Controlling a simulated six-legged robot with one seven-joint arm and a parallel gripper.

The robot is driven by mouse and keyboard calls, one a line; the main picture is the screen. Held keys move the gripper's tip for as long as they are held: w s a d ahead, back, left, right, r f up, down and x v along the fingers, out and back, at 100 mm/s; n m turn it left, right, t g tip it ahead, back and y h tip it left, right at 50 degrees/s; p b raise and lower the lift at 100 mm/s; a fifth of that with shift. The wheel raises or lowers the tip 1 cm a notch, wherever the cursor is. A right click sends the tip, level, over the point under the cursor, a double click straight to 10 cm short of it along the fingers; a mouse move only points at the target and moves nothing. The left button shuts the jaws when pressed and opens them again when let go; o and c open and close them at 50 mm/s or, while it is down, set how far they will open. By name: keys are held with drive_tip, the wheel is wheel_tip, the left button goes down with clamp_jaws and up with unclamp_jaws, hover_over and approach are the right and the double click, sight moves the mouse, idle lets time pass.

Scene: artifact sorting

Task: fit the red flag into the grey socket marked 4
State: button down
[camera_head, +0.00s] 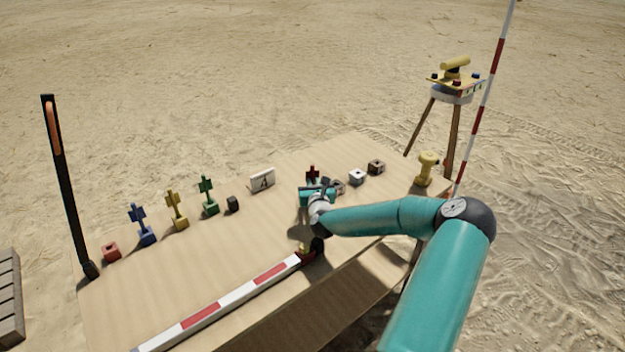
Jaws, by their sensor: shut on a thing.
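The red flag (313,172) shows just above and behind my gripper (317,190), which is shut on it. Its lower part is hidden by the gripper, so I cannot tell whether it touches anything below. A grey socket block (339,187) is right beside the gripper, partly hidden by it. A pale block with a dark hole (357,177) and a darker grey-brown block (376,167) stand further right in the same row. The number marks are too small to read, so I cannot tell which socket is marked 4.
Blue (138,220), yellow (174,208) and green (207,193) flags stand upright in blocks at the left. A red block (111,251), a dark green block (232,204) and an "A" sign (262,180) share the table (215,260). A striped rod (235,293) lies along the front; a yellow object (426,168) stands right.

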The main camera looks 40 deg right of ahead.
drive_tip(key=shift+f, duration=0.6)
drive_tip(key=c, duration=1.4)
unclamp_jaws()
drive_tip(key=v, duration=1.3)
drive_tip(key=shift+s+a, duration=0.3)
